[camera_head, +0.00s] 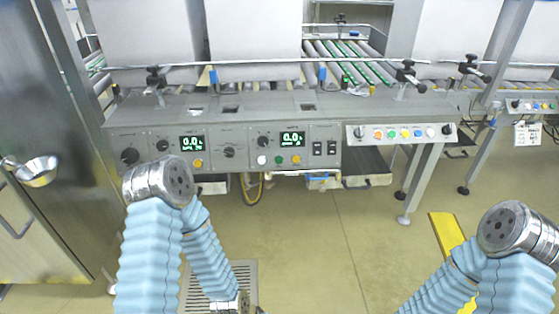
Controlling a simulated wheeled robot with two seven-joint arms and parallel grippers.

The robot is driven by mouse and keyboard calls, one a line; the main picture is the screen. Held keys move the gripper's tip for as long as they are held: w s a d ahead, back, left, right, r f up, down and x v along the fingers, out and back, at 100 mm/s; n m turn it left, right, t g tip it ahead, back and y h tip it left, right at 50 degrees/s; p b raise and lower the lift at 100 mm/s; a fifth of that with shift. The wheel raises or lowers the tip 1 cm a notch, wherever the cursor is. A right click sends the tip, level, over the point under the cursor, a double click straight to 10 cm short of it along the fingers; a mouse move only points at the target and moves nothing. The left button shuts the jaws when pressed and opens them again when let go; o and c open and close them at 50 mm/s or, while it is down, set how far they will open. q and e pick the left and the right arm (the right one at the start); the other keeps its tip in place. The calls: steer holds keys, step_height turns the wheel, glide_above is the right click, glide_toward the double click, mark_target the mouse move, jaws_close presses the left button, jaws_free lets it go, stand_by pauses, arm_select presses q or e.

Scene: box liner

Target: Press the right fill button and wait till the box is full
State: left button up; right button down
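The grey control panel (225,150) runs along the front of the machine. Its left display (192,143) and right display (292,139) both read about 0.0 in green digits. Under the right display are a white button (262,160), a green button (279,160) and an orange button (295,160). The labels are too small to read, so I cannot tell which is the fill button. No box shows clearly. My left arm bends down to a metal wrist at the bottom edge; its gripper fingers are not visible. My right arm leaves the bottom right; its gripper is out of frame.
A second button panel (400,133) with several coloured buttons is at right. A roller conveyor (345,55) lies behind.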

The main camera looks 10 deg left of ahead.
arm_select(q)
jaws_close()
stand_by(0.3)
